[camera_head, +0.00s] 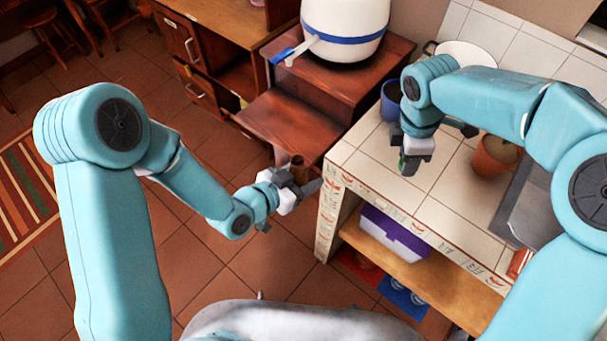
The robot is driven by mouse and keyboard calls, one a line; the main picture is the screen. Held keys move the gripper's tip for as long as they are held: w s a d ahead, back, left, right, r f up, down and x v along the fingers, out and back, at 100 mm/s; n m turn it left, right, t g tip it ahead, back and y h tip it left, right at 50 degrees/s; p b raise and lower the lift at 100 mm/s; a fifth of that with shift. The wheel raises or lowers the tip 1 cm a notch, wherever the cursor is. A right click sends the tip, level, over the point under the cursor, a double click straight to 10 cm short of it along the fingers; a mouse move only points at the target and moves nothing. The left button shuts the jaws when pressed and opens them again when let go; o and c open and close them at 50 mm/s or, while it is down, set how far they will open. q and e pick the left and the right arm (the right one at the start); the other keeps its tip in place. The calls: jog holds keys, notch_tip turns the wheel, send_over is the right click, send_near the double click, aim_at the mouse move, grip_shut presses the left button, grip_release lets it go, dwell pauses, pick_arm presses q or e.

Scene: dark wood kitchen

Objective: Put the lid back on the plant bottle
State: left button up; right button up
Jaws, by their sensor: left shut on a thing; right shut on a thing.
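My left gripper (306,186) is shut on a small brown thing (298,162), which looks like the lid. It is held in the air left of the tiled counter's near corner. My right gripper (407,158) is shut on a small dark thing with a green part (403,166), over the tiled counter. This looks like the plant bottle, but my gripper hides most of it. I cannot tell whether it touches the counter. The two held things are well apart.
The white tiled counter (440,195) holds a terracotta pot (490,160), a blue cup (390,100) and a pale bowl (465,52). A white container with a blue band (345,25) stands on a wooden stand behind. A purple-and-white box (395,232) sits on the shelf below.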

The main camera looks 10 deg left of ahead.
jog(key=w+a+r+n, duration=0.1)
jog(key=a+r+n, duration=0.2)
jog(key=a+n, duration=0.3)
notch_tip(320, 180, up, 6)
jog(key=n+t+y, duration=0.1)
jog(key=n, duration=0.6)
send_over(297, 161)
jog(key=shift+s+r, duration=0.1)
jog(key=shift+s, duration=0.05)
jog(key=shift+f, duration=2.05)
jog(key=shift+a, duration=0.1)
jog(key=shift+f, duration=0.9)
jog(key=shift+f, duration=0.55)
